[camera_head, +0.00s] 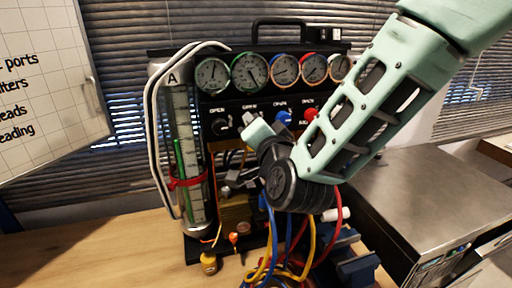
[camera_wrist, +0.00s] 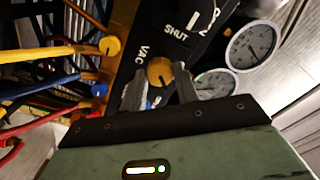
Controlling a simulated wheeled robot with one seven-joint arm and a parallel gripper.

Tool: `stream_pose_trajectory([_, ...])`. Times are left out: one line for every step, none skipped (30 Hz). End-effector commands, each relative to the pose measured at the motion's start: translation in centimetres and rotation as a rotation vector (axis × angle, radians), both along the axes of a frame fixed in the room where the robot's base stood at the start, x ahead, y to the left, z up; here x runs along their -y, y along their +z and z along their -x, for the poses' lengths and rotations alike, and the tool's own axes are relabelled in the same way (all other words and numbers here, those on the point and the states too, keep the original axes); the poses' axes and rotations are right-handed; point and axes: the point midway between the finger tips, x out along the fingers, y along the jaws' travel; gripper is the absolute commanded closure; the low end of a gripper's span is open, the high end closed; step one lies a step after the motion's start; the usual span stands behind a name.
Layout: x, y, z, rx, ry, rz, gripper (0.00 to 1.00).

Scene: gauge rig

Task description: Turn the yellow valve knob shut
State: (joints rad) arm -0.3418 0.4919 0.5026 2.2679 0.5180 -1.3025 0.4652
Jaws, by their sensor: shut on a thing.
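The yellow valve knob (camera_wrist: 159,70) shows in the wrist view between the two grey fingers of my gripper (camera_wrist: 160,78), on the black panel near the letters VAC. The fingers are closed in on both sides of it. In the head view my gripper (camera_head: 256,131) reaches the knob row of the gauge rig (camera_head: 264,102), and I cannot make out the yellow knob behind it. Part of the knob's lower side is hidden by the fingers in the wrist view.
A blue knob (camera_head: 284,117) and a red knob (camera_head: 310,114) sit close to the right, and a black knob (camera_head: 222,127) to the left. Several gauges line the top. Coloured hoses hang below. A strapped cylinder (camera_head: 171,150) stands at left and a metal box (camera_head: 440,190) at right.

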Motion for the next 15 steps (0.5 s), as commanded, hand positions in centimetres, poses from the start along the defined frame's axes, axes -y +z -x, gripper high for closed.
stream_pose_trajectory([0.12, -0.74, -0.04, -0.008, -0.003, -0.045, 0.92])
stream_pose_trajectory([0.09, -0.77, -0.03, -0.017, -0.001, -0.072, 0.92])
stream_pose_trajectory([0.07, -0.72, 0.00, -0.026, -0.001, -0.109, 0.92])
stream_pose_trajectory([0.08, -0.77, -0.01, -0.035, -0.001, -0.135, 0.92])
stream_pose_trajectory([0.12, -0.74, -0.02, -0.043, -0.002, -0.163, 0.92])
stream_pose_trajectory([0.12, -0.79, -0.02, -0.054, -0.002, -0.199, 0.92])
stream_pose_trajectory([0.10, -0.75, 0.00, -0.062, -0.001, -0.227, 0.92])
stream_pose_trajectory([0.07, -0.75, 0.01, -0.069, 0.000, -0.255, 0.92])
stream_pose_trajectory([0.09, -0.76, 0.00, -0.080, -0.001, -0.291, 0.92])
stream_pose_trajectory([0.11, -0.74, -0.02, -0.087, -0.002, -0.318, 0.92])
stream_pose_trajectory([0.12, -0.76, -0.03, -0.095, -0.002, -0.346, 0.92])
stream_pose_trajectory([0.09, -0.75, -0.01, -0.106, 0.000, -0.382, 0.92])
stream_pose_trajectory([0.08, -0.75, 0.01, -0.113, 0.000, -0.409, 0.92])
stream_pose_trajectory([0.08, -0.77, 0.01, -0.121, -0.001, -0.434, 0.92])
stream_pose_trajectory([0.09, -0.72, 0.01, -0.131, -0.001, -0.469, 0.92])
